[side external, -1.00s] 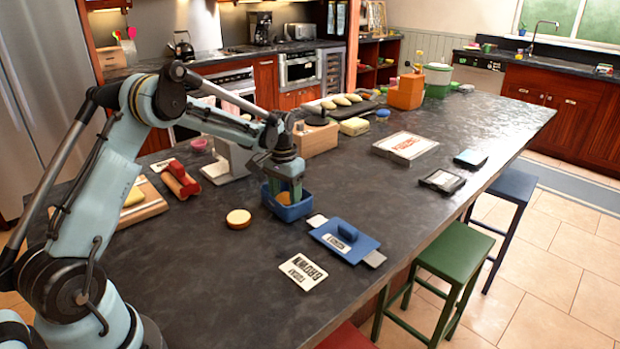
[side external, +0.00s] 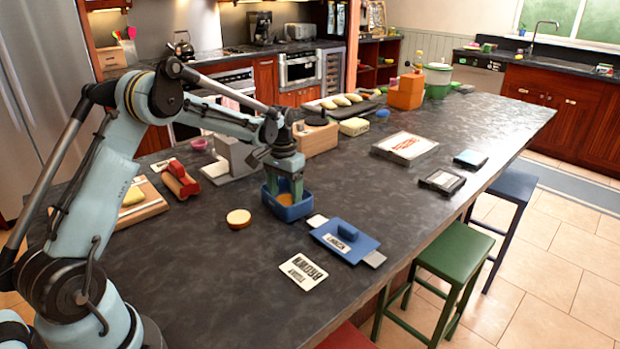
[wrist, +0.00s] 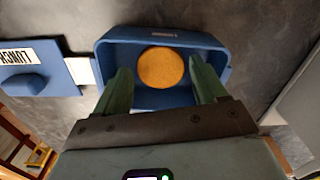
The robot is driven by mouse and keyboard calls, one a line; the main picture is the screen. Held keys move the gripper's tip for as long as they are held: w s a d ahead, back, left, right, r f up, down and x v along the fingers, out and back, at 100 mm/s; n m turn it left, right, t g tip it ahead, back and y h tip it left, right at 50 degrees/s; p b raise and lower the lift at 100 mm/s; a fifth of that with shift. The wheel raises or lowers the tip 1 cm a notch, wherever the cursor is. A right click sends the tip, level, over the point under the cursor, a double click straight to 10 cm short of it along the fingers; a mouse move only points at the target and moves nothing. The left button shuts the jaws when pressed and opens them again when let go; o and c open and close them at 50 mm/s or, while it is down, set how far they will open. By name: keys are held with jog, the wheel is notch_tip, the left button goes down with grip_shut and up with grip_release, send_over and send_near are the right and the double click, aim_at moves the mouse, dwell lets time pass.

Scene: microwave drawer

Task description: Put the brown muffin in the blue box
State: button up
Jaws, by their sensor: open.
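A round orange-brown muffin (wrist: 161,67) lies inside the blue box (wrist: 219,47), against its far wall in the wrist view. In the side view the muffin (side external: 285,199) shows low in the box (side external: 291,214). My gripper (wrist: 158,80) is open, its two green fingers reaching into the box on either side of the muffin, with gaps visible. The gripper (side external: 285,188) also shows above the box in the side view. A blue lid (side external: 331,239) marked LUNCH lies to the right of the box. A card (side external: 304,272) reads TODAY BROWN.
Another round, tan-topped item (side external: 238,217) lies left of the box. A grey block stand (side external: 235,160) and a red-topped item (side external: 180,180) stand behind and left. A framed tray (side external: 405,146) is farther right.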

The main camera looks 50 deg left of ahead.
aim_at(285, 201)
notch_tip(285, 201, up, 10)
jog(key=s+d+r+m+t, duration=0.1)
jog(key=s+d+r+t, duration=0.2)
jog(key=s+d+r, duration=0.45)
jog(key=s+d+f+m+t, duration=0.1)
jog(key=s+d+f+t, duration=0.3)
jog(key=s+d, duration=0.5)
notch_tip(285, 201, down, 2)
jog(key=shift+s+d+f, duration=0.1)
jog(key=shift+s+d, duration=0.05)
jog(key=shift+s, duration=0.7)
